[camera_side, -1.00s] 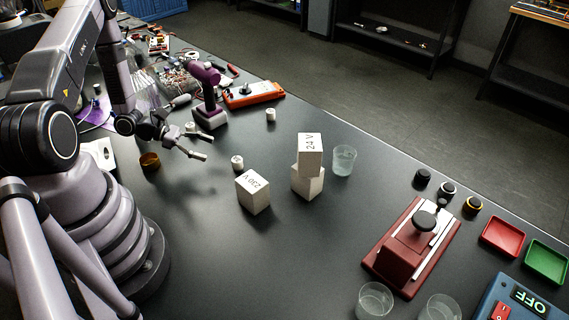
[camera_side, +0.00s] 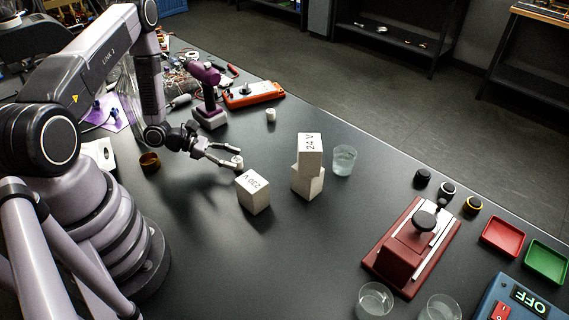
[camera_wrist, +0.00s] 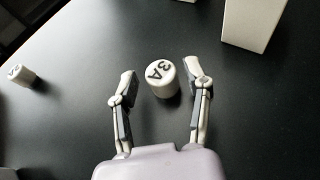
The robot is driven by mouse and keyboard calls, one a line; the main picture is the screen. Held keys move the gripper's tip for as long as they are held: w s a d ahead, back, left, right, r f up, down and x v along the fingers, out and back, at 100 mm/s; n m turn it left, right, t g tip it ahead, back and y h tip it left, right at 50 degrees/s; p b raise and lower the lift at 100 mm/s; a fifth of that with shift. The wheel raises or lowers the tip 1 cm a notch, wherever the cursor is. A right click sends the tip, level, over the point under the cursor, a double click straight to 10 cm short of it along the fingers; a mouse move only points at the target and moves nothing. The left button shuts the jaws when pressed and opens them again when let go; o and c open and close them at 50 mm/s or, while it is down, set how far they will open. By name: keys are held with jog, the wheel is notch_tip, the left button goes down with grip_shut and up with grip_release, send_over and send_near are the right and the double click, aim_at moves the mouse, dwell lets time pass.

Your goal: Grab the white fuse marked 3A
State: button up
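The white fuse marked 3A (camera_wrist: 162,80) stands upright on the dark table, its marking readable from above in the wrist view. My gripper (camera_wrist: 161,76) is open, with one fingertip on each side of this fuse and visible gaps between fingers and fuse. In the side view my gripper (camera_side: 238,157) is low over the table, and the fuse (camera_side: 238,162) is partly hidden by the fingers. Another white fuse (camera_wrist: 22,75) stands at the left of the wrist view; its marking is hard to read.
A white 230 V block (camera_side: 253,192) stands close in front of the fuse. A 24 V block (camera_side: 311,156) is stacked on another white block, with a glass (camera_side: 344,160) beside it. Another small white cylinder (camera_side: 271,115) stands farther back. A brass cup (camera_side: 150,161) is at left.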

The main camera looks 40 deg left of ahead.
grip_shut()
